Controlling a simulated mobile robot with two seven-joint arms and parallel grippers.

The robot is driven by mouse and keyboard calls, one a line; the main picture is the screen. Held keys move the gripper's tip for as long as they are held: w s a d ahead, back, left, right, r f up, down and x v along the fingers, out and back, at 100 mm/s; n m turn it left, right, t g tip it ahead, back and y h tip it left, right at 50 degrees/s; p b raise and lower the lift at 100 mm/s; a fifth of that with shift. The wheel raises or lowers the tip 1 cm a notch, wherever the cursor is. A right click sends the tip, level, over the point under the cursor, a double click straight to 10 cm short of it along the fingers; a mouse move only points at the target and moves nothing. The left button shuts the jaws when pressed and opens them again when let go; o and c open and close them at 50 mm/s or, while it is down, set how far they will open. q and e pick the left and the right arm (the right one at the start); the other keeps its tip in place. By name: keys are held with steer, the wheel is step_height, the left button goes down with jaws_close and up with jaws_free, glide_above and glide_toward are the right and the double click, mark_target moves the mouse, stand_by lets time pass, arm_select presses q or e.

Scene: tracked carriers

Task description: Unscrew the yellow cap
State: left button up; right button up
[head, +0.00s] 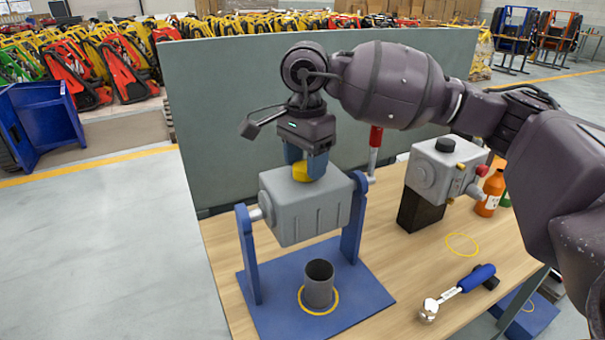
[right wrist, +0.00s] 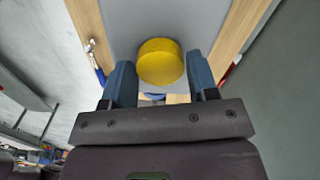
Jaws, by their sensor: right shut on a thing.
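The yellow cap (head: 301,173) sits on top of a grey box-shaped tank (head: 305,210). The tank hangs between the two uprights of a blue stand (head: 250,262). My right gripper (head: 306,166) reaches down from above, its blue fingers on either side of the cap and shut on it. The right wrist view shows the cap (right wrist: 160,62) between the fingertips. The cap's threads are hidden. My left gripper is in neither view.
A grey cup (head: 319,285) stands in a yellow ring on the stand's base. A grey-green panel (head: 215,110) rises behind.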

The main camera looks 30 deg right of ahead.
steer(key=shift+n, duration=0.4)
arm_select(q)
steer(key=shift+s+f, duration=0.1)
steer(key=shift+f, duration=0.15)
arm_select(e)
steer(key=n+b, duration=0.1)
steer(key=n, duration=0.1)
steer(key=n+b, duration=0.1)
steer(key=n, duration=0.2)
steer(key=n+b, duration=0.2)
steer(key=shift+f, duration=0.3)
steer(key=shift+n+b, duration=0.35)
steer(key=shift+n, duration=0.75)
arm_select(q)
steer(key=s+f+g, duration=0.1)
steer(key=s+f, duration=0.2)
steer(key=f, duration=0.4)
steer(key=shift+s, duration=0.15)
arm_select(e)
steer(key=shift+r, duration=0.25)
steer(key=shift+n, duration=0.3)
